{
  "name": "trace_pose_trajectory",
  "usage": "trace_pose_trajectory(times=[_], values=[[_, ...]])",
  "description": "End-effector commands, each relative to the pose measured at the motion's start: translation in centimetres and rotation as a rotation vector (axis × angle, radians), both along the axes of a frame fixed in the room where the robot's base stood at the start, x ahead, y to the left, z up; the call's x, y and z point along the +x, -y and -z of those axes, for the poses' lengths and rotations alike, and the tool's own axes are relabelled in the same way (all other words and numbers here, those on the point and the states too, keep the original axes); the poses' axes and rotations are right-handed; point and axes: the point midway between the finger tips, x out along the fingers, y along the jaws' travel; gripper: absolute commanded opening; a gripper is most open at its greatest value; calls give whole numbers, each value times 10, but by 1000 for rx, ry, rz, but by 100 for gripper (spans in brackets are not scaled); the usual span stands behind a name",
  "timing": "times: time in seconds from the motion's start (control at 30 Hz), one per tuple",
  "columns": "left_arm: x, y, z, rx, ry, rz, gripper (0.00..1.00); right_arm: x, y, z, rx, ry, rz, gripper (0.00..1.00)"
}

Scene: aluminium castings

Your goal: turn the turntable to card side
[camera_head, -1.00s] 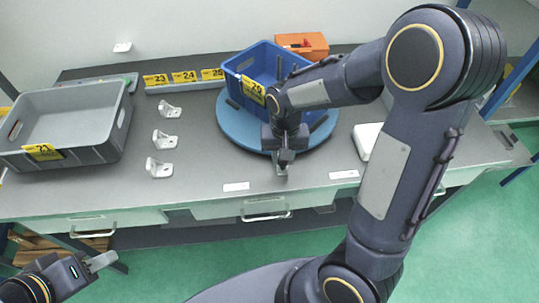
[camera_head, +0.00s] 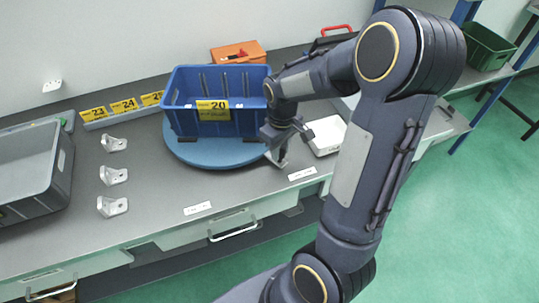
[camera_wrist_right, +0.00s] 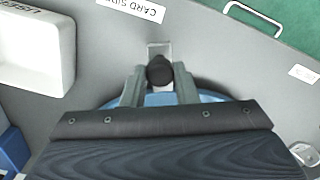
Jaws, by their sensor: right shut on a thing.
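The turntable (camera_head: 208,155) is a round blue disc on the grey bench. A blue bin (camera_head: 185,121) with a yellow label reading 20 stands on it, label side to the front. My right gripper (camera_head: 281,158) is at the disc's front right edge. In the right wrist view my right gripper (camera_wrist_right: 159,85) is shut on a black knob (camera_wrist_right: 159,70), with a metal tab (camera_wrist_right: 159,48) just beyond it. The CARD SIDE label (camera_wrist_right: 132,10) lies on the bench close by; it also shows in the head view (camera_head: 302,173). My left gripper is out of view.
A white tray (camera_head: 327,136) sits right of the gripper. Another white label (camera_head: 197,208) lies at the front edge. Several metal brackets (camera_head: 113,175) and a grey crate (camera_head: 60,175) are at left. An orange case (camera_head: 238,53) stands behind the bin.

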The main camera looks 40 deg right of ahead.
Motion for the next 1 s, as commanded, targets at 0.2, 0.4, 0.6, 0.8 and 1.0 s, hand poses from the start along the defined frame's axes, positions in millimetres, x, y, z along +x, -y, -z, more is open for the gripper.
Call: trace_pose_trajectory(times=[0.2,0.4,0.6,0.8,1.0], values=[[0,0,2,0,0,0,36,5,29,1,-1,0,-102,0],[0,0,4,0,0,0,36,13,52,1,-1,1,-200,0],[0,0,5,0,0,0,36,20,71,0,-2,1,-283,0],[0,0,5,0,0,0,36,27,84,0,0,1,-343,0],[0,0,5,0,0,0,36,31,91,0,1,2,-378,0]])
